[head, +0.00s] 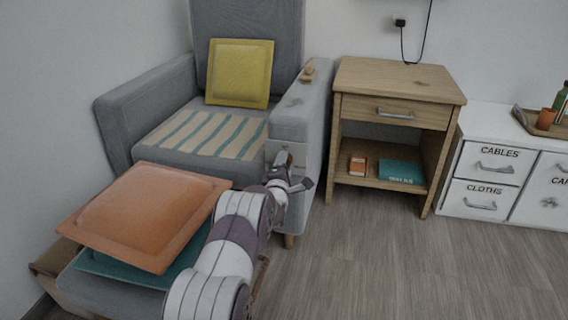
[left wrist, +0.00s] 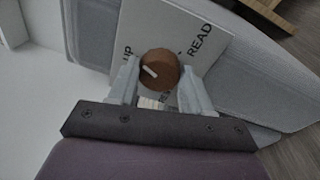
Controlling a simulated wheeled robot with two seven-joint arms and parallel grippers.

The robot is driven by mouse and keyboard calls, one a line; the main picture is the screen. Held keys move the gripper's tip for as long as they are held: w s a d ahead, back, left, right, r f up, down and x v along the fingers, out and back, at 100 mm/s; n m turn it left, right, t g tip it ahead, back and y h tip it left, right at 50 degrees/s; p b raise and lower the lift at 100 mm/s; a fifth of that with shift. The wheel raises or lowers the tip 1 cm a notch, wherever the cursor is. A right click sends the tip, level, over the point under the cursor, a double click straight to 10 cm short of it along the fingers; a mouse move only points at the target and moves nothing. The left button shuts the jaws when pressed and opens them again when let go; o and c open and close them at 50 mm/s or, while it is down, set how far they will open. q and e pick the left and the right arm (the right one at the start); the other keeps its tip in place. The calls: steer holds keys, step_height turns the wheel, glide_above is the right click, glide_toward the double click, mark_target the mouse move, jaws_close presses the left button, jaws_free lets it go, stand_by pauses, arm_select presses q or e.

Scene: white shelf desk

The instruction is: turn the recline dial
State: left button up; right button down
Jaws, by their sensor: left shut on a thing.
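The recline dial (left wrist: 159,69) is a round brown knob with a white pointer mark, on a pale label plate (left wrist: 160,25) on the side of the grey armchair (head: 300,118). The mark points left and slightly up in the left wrist view, on the side of the word "up". "READ" is printed to the right, and lettering below the dial is partly hidden. In the head view the dial (head: 281,158) shows at the front of the armrest. My left gripper (head: 287,176) is shut on the dial, with one finger on each side in the left wrist view (left wrist: 158,75). My right gripper is out of view.
An orange cushion (head: 145,212) lies on a teal one (head: 135,272) on a footrest beside my left arm. A yellow cushion (head: 240,73) and striped cloth (head: 205,132) are on the chair. A wooden side table (head: 395,78) stands right; floor (head: 400,260) before it is clear.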

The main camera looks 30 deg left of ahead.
arm_select(q)
steer(key=shift+f+m+p, duration=0.1)
steer(key=shift+m+p, duration=0.2)
steer(key=shift+m, duration=0.9)
steer(key=o, duration=1)
steer(key=shift+o, duration=0.2)
steer(key=shift+s, duration=0.1)
steer(key=p+v, duration=0.7)
steer(key=v, duration=0.5)
steer(key=shift+s+f, duration=0.2)
steer(key=shift+s, duration=0.1)
